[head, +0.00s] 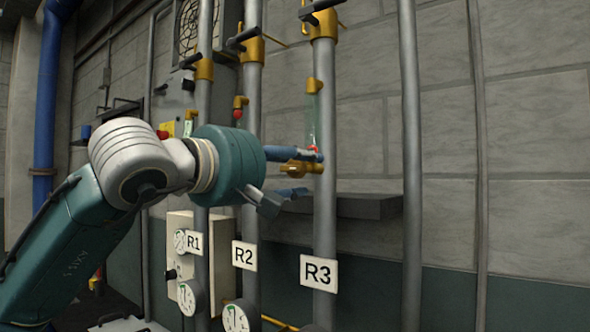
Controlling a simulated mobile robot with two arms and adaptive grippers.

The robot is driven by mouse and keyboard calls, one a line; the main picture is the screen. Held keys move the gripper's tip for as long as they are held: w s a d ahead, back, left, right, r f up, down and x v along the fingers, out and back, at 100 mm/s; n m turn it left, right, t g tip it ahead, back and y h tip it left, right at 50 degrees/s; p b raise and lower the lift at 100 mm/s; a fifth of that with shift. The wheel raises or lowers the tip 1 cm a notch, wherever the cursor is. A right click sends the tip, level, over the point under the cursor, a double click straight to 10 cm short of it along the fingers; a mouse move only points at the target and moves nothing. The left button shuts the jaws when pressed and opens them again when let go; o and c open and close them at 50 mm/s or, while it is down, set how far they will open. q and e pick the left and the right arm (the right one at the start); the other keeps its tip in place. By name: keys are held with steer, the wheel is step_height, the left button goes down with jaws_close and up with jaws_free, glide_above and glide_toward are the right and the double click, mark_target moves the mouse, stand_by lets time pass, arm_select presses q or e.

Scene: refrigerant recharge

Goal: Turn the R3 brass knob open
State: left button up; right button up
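The R3 pipe (325,215) is a grey vertical pipe with a white R3 label (318,272) low on it. The R3 brass knob (301,168) sticks out to the left of this pipe, a little below a sight tube with a red spot. My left gripper (297,174) reaches in from the left. Whether the upper finger touches the knob I cannot tell. My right gripper is not in view.
Pipes with labels R1 (194,243) and R2 (244,256) stand to the left, partly behind my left arm. Round gauges (237,318) sit low down. A dark shelf (365,206) is on the wall behind R3. Another bare grey pipe (411,160) stands to the right.

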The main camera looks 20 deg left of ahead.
arm_select(q)
steer(key=v, duration=1.2)
